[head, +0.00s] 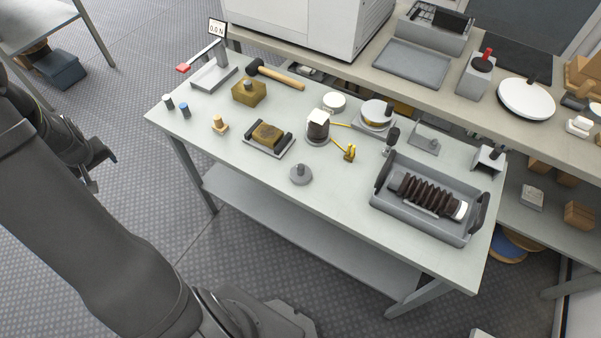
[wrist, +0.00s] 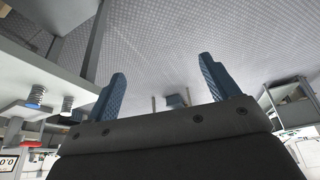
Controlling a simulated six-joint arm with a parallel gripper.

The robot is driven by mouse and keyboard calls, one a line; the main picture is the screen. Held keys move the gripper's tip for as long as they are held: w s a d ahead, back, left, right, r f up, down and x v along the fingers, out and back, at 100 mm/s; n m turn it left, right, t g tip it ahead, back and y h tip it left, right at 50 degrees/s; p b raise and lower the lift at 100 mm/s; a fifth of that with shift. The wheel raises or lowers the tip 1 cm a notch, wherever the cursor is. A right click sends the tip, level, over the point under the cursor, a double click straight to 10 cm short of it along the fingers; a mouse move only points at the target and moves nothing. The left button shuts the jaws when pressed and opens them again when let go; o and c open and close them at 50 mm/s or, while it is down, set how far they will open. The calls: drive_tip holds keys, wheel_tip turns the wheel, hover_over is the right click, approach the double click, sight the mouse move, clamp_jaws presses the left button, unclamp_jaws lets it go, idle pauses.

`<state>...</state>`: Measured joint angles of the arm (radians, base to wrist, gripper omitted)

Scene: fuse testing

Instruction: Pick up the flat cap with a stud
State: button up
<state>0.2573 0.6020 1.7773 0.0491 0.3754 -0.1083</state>
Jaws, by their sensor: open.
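The flat cap with a stud (head: 300,175) is a grey disc with a short stud standing up from its middle. It lies on the workbench (head: 240,180) near the front edge, in the middle of the head view. My gripper (wrist: 163,84) shows in the wrist view with its two blue fingers wide apart and nothing between them. In the head view my gripper end is at the far left, off the bench and well away from the cap. The cap cannot be made out in the wrist view.
Near the cap are a block in a dark holder (head: 289,139), a dark cylinder with a white top (head: 318,128) and a small yellow piece (head: 349,153). A grey tray (head: 380,208) with a ribbed dark part stands to the right. Bench around the cap is clear.

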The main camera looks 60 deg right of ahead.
drive_tip(key=s+d+r+m+g, duration=0.1)
drive_tip(key=s+d+m, duration=0.1)
drive_tip(key=s+d, duration=0.35)
drive_tip(key=s+d+r+m, duration=0.1)
drive_tip(key=s+d+r, duration=0.1)
drive_tip(key=d, duration=0.6)
wheel_tip(320, 180, up, 7)
drive_tip(key=m+g+y, duration=0.1)
drive_tip(key=m+g, duration=0.2)
drive_tip(key=m, duration=0.7)
hover_over(301, 166)
drive_tip(key=f, duration=1.1)
drive_tip(key=shift+w+a+f, duration=0.2)
drive_tip(key=shift+w+f, duration=0.1)
drive_tip(key=shift+f, duration=0.1)
drive_tip(key=shift+s+d+f, duration=0.15)
drive_tip(key=shift+f, duration=1.15)
drive_tip(key=shift+s+d+f, duration=0.1)
drive_tip(key=shift+f, duration=1.2)
